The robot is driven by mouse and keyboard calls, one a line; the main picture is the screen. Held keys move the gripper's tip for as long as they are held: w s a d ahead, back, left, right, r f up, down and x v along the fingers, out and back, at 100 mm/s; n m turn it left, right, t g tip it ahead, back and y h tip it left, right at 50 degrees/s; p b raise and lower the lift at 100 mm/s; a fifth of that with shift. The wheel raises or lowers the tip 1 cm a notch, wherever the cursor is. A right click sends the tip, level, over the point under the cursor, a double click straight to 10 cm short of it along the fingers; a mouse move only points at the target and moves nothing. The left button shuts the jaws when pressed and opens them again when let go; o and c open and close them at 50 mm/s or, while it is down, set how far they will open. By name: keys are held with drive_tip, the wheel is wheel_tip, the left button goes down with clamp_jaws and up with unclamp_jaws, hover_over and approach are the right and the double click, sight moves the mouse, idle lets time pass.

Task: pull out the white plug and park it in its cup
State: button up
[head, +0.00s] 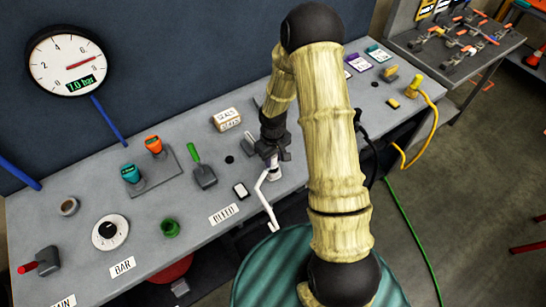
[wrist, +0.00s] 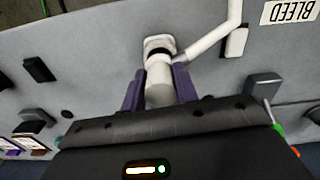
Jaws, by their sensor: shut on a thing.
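The white plug (wrist: 160,88) is between the purple fingers of my gripper (wrist: 159,74) in the wrist view. A black ring and a pale base show at its far end; I cannot tell whether it is still seated there. A white line (wrist: 213,38) leads away from it. In the head view my gripper (head: 272,157) is over the bench, and the plug (head: 273,174) shows just below it. The white line (head: 262,196) bends down toward the bench's front edge. A green cup (head: 170,229) and a small tan-grey cup (head: 68,207) stand to the left; no label tells which is the plug's.
On the bench (head: 110,200) are a black-and-white dial (head: 109,232), a green-handled tool (head: 202,167), a plate with orange and teal pieces (head: 154,171), and a box (head: 226,118). A gauge (head: 69,61) hangs on the wall. A ribbed green drum (head: 270,272) stands in front.

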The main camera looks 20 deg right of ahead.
drive_tip(key=shift+f+b, duration=0.7)
drive_tip(key=shift+f, duration=0.2)
idle(0.4)
drive_tip(key=o, duration=1)
drive_tip(key=shift+r, duration=0.1)
wheel_tip(320, 180, up, 17)
drive_tip(key=b, duration=0.3)
drive_tip(key=shift+r, duration=0.15)
